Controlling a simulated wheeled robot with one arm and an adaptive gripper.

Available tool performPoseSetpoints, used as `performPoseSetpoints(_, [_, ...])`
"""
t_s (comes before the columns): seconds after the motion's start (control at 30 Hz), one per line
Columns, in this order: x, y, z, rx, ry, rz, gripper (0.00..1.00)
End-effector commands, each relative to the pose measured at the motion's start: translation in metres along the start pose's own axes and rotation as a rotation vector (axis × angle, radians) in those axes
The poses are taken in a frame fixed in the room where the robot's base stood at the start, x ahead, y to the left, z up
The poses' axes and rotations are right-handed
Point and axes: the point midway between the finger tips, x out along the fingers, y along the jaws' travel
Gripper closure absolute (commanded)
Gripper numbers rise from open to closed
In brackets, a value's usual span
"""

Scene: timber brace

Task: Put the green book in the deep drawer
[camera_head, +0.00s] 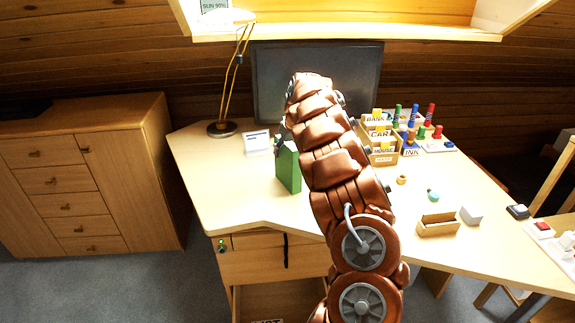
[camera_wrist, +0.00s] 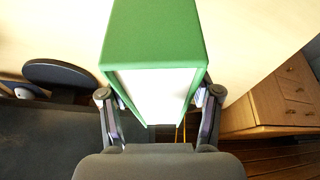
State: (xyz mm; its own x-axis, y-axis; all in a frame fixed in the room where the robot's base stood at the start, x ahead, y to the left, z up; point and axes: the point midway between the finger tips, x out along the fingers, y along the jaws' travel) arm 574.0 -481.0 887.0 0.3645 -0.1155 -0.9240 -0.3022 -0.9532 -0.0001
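The green book (camera_head: 288,168) is upright above the left part of the desk, just left of my arm; I cannot tell whether its lower edge touches the desk. In the wrist view the green book (camera_wrist: 155,35) sits between the two fingers of my gripper (camera_wrist: 160,108), which press on its covers, with its white pages facing the camera. In the head view my gripper (camera_head: 281,138) is mostly hidden behind my arm. I cannot tell which is the deep drawer.
The desk (camera_head: 225,190) holds a lamp (camera_head: 222,128), a monitor (camera_head: 270,75), a white card (camera_head: 257,142), labelled boxes (camera_head: 383,157), coloured pegs and a small wooden tray (camera_head: 437,226). A wooden cabinet (camera_head: 85,175) stands left. The desk's front left is clear.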

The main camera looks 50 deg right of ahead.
Motion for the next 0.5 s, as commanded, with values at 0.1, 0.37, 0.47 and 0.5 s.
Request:
performPoseSetpoints(0.1, [0.0001,0.0000,0.0000,0.000,0.000,0.000,0.53])
performPoseSetpoints(0.37, [0.0001,-0.0001,0.0000,0.000,0.000,0.000,0.80])
performPoseSetpoints(0.47, [0.0000,-0.0001,0.0000,0.000,0.000,0.000,0.91])
performPoseSetpoints(0.5, [0.0000,-0.0001,0.0000,0.000,0.000,0.000,0.95])
